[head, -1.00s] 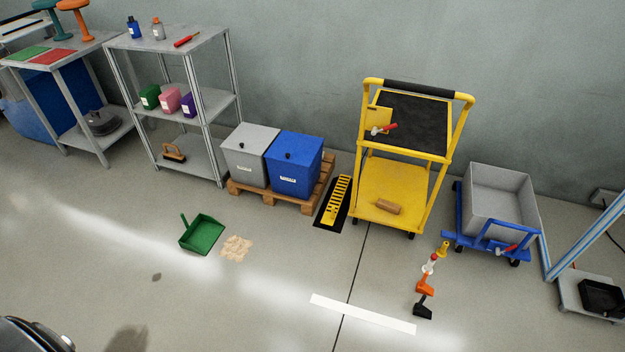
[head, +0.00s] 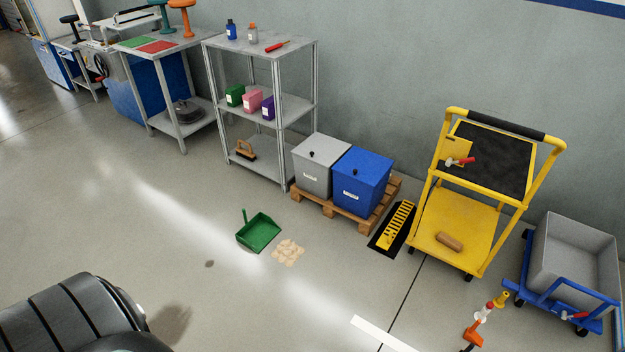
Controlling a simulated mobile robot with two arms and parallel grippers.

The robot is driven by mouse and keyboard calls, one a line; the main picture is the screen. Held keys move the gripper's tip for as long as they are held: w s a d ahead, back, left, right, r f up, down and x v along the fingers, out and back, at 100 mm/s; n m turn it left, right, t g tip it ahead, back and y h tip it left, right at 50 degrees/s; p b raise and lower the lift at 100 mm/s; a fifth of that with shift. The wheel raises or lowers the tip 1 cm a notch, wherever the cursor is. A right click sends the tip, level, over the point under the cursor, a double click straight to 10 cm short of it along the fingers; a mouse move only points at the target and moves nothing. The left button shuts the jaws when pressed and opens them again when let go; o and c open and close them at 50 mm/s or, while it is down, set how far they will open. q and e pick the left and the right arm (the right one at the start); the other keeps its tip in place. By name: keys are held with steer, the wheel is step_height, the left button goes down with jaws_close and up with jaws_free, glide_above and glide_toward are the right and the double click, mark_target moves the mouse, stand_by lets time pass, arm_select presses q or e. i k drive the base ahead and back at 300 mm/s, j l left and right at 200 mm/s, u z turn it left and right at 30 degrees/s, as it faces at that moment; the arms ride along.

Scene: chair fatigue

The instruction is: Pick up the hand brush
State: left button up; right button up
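A hand brush (head: 245,150) with a brown wooden top and dark bristles lies on the bottom shelf of the grey metal shelf unit (head: 262,173), towards its left side. A second brown block-like thing (head: 449,242) lies on the lower deck of the yellow cart; I cannot tell if it has bristles. A dark rounded part of my own body shows at the lower left. Neither of my grippers is in view.
A green dustpan (head: 259,233) and a pale debris patch (head: 288,252) lie on the floor before the shelf unit. A pallet (head: 345,212) with grey (head: 312,170) and blue (head: 361,185) bins stands to its right, then the yellow cart (head: 424,225). Floor at left is clear.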

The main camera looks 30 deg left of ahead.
mark_target(243, 154)
steer(key=u, duration=1.6)
